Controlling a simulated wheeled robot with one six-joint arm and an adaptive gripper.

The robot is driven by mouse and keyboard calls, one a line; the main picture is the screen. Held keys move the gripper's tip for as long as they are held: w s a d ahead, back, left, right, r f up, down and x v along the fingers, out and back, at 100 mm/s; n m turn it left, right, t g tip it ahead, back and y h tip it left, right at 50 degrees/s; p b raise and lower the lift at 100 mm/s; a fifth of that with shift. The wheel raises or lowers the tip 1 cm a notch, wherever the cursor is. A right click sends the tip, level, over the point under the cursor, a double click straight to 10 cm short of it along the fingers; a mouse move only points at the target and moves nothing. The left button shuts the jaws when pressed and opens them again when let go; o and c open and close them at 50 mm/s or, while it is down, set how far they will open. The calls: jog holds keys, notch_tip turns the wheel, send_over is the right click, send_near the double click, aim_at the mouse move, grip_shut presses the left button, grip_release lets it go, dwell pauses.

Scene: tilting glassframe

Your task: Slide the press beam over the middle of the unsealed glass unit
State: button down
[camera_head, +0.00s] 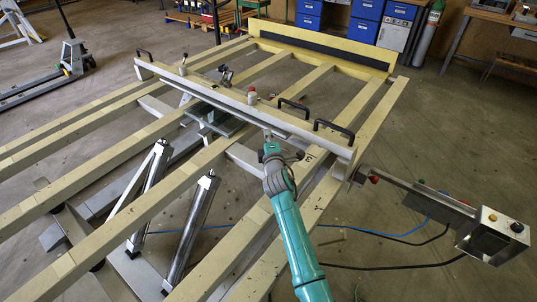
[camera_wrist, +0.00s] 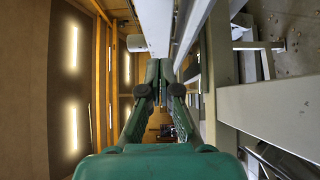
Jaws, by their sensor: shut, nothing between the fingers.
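The press beam (camera_head: 225,97) is a long pale grey bar lying across the slats of the tilting frame, with black handles on it. A small dark greenish flat pane (camera_head: 222,122), perhaps the glass unit, shows partly under the beam's left half; the beam and frame hide some of it. My gripper (camera_head: 267,134) is at the beam's near side, right of its middle; I cannot tell whether it touches. In the wrist view my gripper (camera_wrist: 161,62) is shut with nothing in it, and a pale bar (camera_wrist: 191,28) runs close beside the fingertips.
The cream-coloured slats (camera_head: 90,107) of the frame leave open gaps between them. Metal cylinders (camera_head: 193,230) stand under the left part. A control box (camera_head: 492,235) on an arm juts out at the right, with cables on the floor. Blue cabinets (camera_head: 367,10) stand behind.

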jog(key=s, duration=0.9)
jog(key=shift+d, duration=0.35)
